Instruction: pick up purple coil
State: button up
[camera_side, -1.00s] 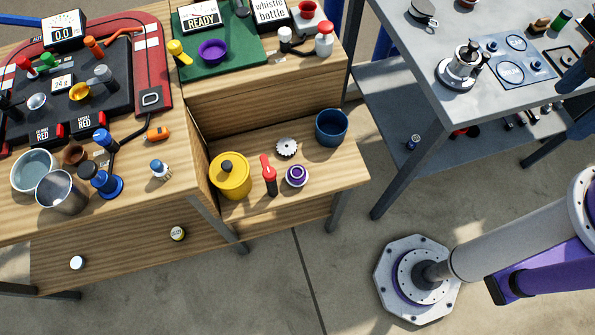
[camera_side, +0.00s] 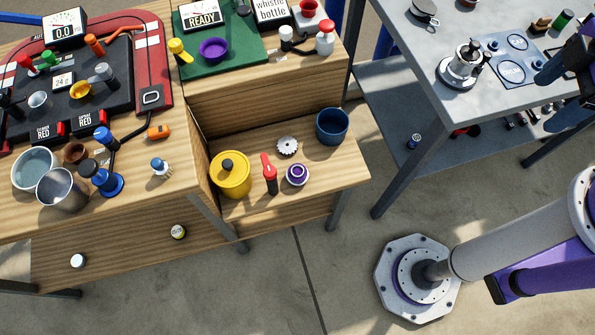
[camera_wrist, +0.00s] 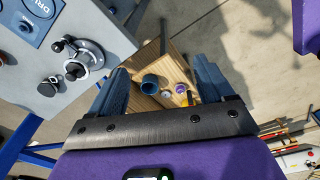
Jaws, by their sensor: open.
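The purple coil (camera_side: 297,174) is a small purple and white ring. It rests on the low wooden shelf (camera_side: 335,182), right of a red-topped dark tool (camera_side: 269,176). In the wrist view the coil (camera_wrist: 181,88) shows small and far off, between my fingers. My gripper (camera_wrist: 160,78) is open and empty, well away from the coil. In the side view my gripper's dark blue fingers (camera_side: 556,92) show at the right edge, over the grey table.
A yellow pot (camera_side: 231,178), a toothed white disc (camera_side: 287,146) and a dark blue cup (camera_side: 332,127) stand around the coil. The grey metal table (camera_side: 430,55) is at right. The wooden bench (camera_side: 185,205) rises left of the shelf.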

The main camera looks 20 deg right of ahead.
jog(key=w+a+f+n+t+y, duration=0.1)
jog(key=w+a+f+n+y, duration=0.1)
jog(key=w+a+f, duration=0.6)
jog(key=w+a+f+n+t+y, duration=0.1)
jog(key=w+a+f+y, duration=0.1)
jog(key=w+a+f, duration=0.55)
jog(key=n+g+y, duration=0.2)
jog(key=g+y, duration=0.1)
jog(key=y, duration=0.5)
send_near(299, 170)
jog(key=r, duration=0.1)
jog(key=shift+d, duration=0.2)
jog(key=shift+f+x, duration=0.15)
jog(key=shift+x, duration=2.65)
jog(key=shift+f+x, duration=0.15)
jog(key=shift+x, duration=2.7)
jog(key=shift+d, duration=0.2)
jog(key=c, duration=1.2)
